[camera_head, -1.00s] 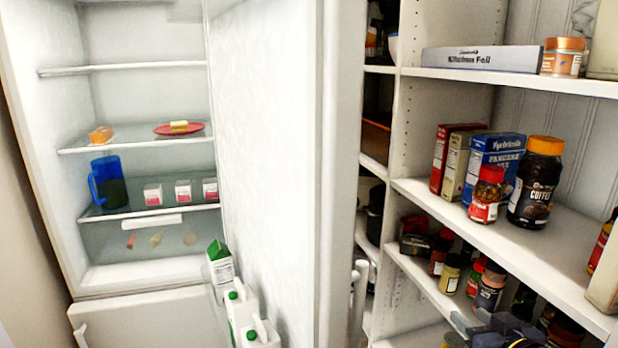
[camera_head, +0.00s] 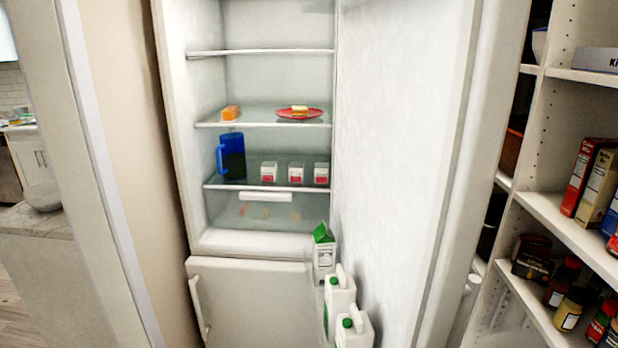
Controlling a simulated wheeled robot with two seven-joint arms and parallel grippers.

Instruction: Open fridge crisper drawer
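The fridge stands open in the middle of the head view, its white door (camera_head: 400,150) swung out to the right. The crisper drawer (camera_head: 225,212) is a clear-fronted bin at the bottom of the compartment, below the lowest glass shelf. It looks shut, and blurred items show through its front. Its white handle (camera_head: 266,196) is at the top of the front. Neither of my grippers shows in the head view now.
Milk jugs (camera_head: 339,300) and a green-topped carton (camera_head: 325,252) sit in the door at lower right. A blue pitcher (camera_head: 232,158) and small cartons (camera_head: 296,172) stand on the shelf above the drawer. Pantry shelves (camera_head: 560,215) are at right, a wall (camera_head: 115,130) at left.

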